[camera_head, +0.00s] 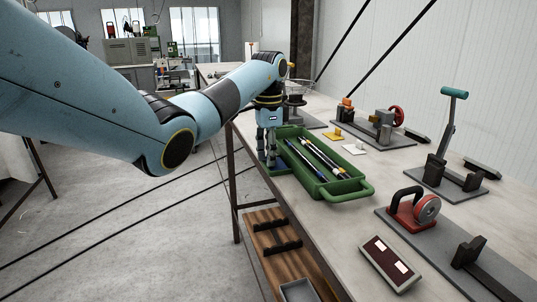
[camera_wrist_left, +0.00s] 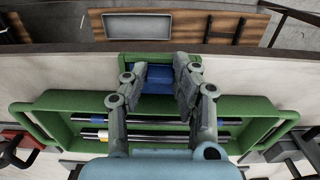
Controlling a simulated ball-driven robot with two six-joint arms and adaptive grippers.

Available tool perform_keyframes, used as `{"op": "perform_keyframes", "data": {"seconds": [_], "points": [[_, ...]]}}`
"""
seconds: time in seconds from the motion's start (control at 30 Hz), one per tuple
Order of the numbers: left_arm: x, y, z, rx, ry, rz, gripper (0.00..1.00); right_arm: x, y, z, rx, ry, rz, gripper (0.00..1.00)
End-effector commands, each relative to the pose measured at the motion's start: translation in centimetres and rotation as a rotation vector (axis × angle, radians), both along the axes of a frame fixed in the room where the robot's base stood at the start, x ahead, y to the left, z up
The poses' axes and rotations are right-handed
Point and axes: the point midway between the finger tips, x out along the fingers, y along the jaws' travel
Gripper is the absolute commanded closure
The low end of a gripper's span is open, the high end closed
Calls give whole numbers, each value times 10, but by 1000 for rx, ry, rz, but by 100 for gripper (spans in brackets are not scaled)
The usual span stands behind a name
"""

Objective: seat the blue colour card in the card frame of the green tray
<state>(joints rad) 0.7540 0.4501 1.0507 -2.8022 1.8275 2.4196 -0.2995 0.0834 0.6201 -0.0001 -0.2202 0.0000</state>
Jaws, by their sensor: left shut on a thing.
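The green tray (camera_head: 345,190) lies along the front edge of the bench, with several dark and white rods inside. Its small green card frame (camera_wrist_left: 124,60) sits on the near long side, at the top of the left wrist view. The blue colour card (camera_wrist_left: 157,82) is between my left fingers, low at the frame; it also shows in the head view (camera_head: 281,170). My left gripper (camera_head: 270,163) points down and is shut on the card. The fingers hide part of the card, so I cannot tell whether it lies flat in the frame. My right gripper is not in view.
A yellow card (camera_head: 333,135) and a white card (camera_head: 354,149) lie on the bench behind the tray. A red clamp-like tool (camera_head: 412,208), a teal-handled lever (camera_head: 452,130) and a dark display box (camera_head: 390,263) stand to the right. Wooden shelving (camera_head: 275,243) is below the bench edge.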

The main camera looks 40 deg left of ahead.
Motion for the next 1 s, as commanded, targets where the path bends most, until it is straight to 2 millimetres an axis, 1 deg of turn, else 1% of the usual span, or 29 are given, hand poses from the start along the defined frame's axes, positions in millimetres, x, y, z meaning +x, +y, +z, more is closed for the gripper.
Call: {"op": "perform_keyframes", "data": {"seconds": [0.17, 0.2, 0.33, 0.57, 0.7, 0.77, 0.87, 1.0], "points": [[0, 0, -3, 0, 0, 0, 89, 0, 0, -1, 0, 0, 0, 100], [0, 0, -3, 0, 0, 0, 68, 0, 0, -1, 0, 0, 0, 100], [0, 0, -3, 0, 0, 0, 51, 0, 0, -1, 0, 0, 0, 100], [0, 0, -2, 0, 0, 0, 50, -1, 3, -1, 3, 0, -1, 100], [0, 0, 5, 0, -1, 0, 50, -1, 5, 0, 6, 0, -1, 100], [1, 0, 13, 1, -4, 0, 50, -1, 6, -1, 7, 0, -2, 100], [1, 0, 32, 2, -5, 0, 50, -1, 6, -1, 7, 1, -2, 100], [1, 1, 67, 2, -5, 1, 50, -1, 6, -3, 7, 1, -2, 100]]}}
